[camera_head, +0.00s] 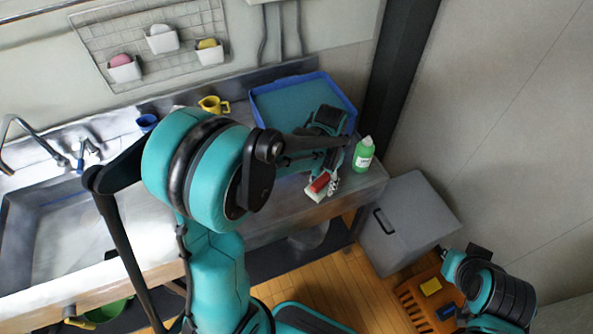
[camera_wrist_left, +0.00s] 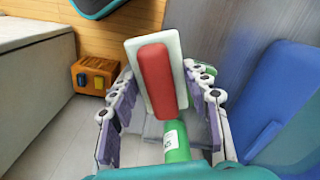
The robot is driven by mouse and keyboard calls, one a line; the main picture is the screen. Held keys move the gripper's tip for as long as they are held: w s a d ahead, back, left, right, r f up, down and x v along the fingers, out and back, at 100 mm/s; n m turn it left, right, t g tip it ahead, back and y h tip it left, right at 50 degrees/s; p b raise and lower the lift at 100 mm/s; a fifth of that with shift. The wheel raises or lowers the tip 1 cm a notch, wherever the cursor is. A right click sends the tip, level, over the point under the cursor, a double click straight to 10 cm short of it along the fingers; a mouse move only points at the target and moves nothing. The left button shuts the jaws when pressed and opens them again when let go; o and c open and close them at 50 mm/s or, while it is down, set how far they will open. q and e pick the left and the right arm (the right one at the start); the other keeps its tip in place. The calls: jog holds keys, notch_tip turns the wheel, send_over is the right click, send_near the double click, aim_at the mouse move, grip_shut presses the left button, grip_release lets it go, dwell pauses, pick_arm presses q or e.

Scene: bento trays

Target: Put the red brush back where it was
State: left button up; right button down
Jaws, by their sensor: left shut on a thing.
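The red brush (camera_head: 318,183) has a red back and a pale block of bristles. It is at the tips of my left gripper (camera_head: 328,186), over the front right part of the steel counter. In the left wrist view the brush (camera_wrist_left: 157,76) sits between the two fingers of the left gripper (camera_wrist_left: 160,85), which are shut on it. I cannot tell whether it touches the counter. My right arm is at the lower right of the head view, with its gripper (camera_head: 462,262) too unclear to read.
A green bottle (camera_head: 363,154) stands right of the left gripper. A blue tray (camera_head: 258,112) lies behind it. A yellow mug (camera_head: 214,104) and blue cup (camera_head: 147,122) stand farther left. A grey bin (camera_head: 415,215) and orange crate (camera_head: 408,297) are on the floor. A wire rack (camera_head: 100,42) hangs on the wall.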

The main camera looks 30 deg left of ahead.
pick_arm(q)
jog(key=shift+w+a+r, duration=0.2)
jog(key=shift+w+a, duration=0.05)
jog(key=shift+a, duration=0.2)
jog(key=b, duration=0.3)
send_over(286, 194)
jog(key=f, duration=0.6)
jog(key=shift+w+d+f, duration=0.1)
jog(key=shift+w+d, duration=0.1)
jog(key=shift+d, duration=0.2)
jog(key=shift+s+a+f, duration=0.15)
jog(key=shift+a+f, duration=0.1)
jog(key=shift+a, duration=0.15)
jog(key=shift+f+b, duration=0.55)
jog(key=shift+f, duration=1.35)
jog(key=shift+f, duration=0.15)
jog(key=o, duration=1.5)
jog(key=shift+c, duration=0.2)
